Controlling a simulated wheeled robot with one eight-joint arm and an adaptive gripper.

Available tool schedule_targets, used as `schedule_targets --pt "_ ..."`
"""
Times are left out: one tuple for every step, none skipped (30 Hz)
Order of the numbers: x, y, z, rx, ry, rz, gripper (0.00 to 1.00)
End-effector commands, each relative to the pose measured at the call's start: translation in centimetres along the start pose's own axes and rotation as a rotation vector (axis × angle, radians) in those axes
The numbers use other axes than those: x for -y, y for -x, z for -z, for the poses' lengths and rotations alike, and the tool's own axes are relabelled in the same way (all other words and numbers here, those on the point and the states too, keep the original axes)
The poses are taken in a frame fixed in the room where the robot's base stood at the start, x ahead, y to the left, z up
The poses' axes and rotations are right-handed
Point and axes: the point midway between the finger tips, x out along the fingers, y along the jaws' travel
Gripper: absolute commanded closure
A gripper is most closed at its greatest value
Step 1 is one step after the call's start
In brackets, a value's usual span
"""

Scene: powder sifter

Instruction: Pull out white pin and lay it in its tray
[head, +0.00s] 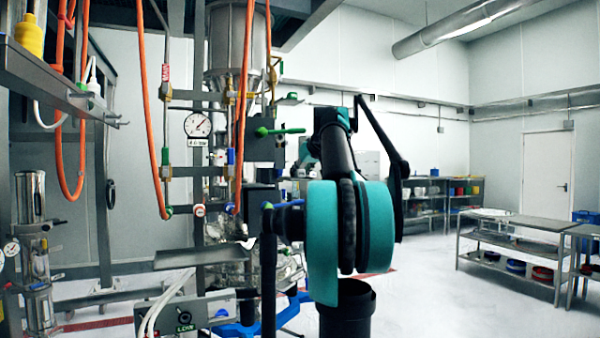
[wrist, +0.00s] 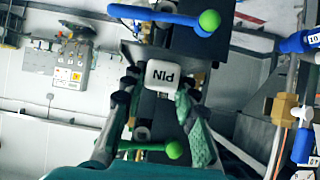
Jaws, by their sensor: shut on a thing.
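The white pin (wrist: 163,75) shows in the wrist view as a white block-shaped head with "PIN" on it, upside down in the picture. My gripper (wrist: 158,93) has one finger on each side of this head and is shut on it. A dark housing lies right behind the pin; I cannot tell whether the pin's shaft is still in it. In the head view the pin is not discernible and my teal and black arm covers much of the area. A flat grey tray (head: 190,257) stands left of my arm in the head view; I cannot tell whether it is the pin's tray.
A blue lever with a green ball (wrist: 209,20) is above the pin in the wrist view, and a green handle (wrist: 173,149) is below. Orange hoses (head: 147,100) and a pressure gauge (head: 197,124) are left of my arm.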

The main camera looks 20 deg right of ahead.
Motion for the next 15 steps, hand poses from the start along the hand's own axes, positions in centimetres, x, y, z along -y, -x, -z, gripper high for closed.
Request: schedule_targets --pt "0.00 0.01 0.01 0.000 0.000 0.000 1.00" --pt "0.00 0.01 0.00 0.000 0.000 0.000 1.00" --pt "0.00 0.01 0.00 0.000 0.000 0.000 1.00" --pt "0.00 0.00 -0.01 0.000 0.000 0.000 1.00" --pt "0.00 -0.01 -0.03 0.000 0.000 0.000 1.00" --pt "0.00 -0.02 -0.05 0.000 0.000 0.000 1.00" --pt "0.00 -0.03 -0.07 0.000 0.000 0.000 1.00" --pt "0.00 -0.05 -0.10 0.000 0.000 0.000 1.00" --pt "0.00 -0.07 -0.13 0.000 0.000 0.000 1.00" --pt "0.00 -0.09 -0.16 0.000 0.000 0.000 1.00" --pt "0.00 -0.11 -0.19 0.000 0.000 0.000 1.00" --pt "0.00 -0.13 -0.23 0.000 0.000 0.000 1.00" --pt "0.00 -0.15 -0.26 0.000 0.000 0.000 1.00" --pt "0.00 -0.17 -0.29 0.000 0.000 0.000 1.00" --pt "0.00 -0.19 -0.33 0.000 0.000 0.000 1.00"
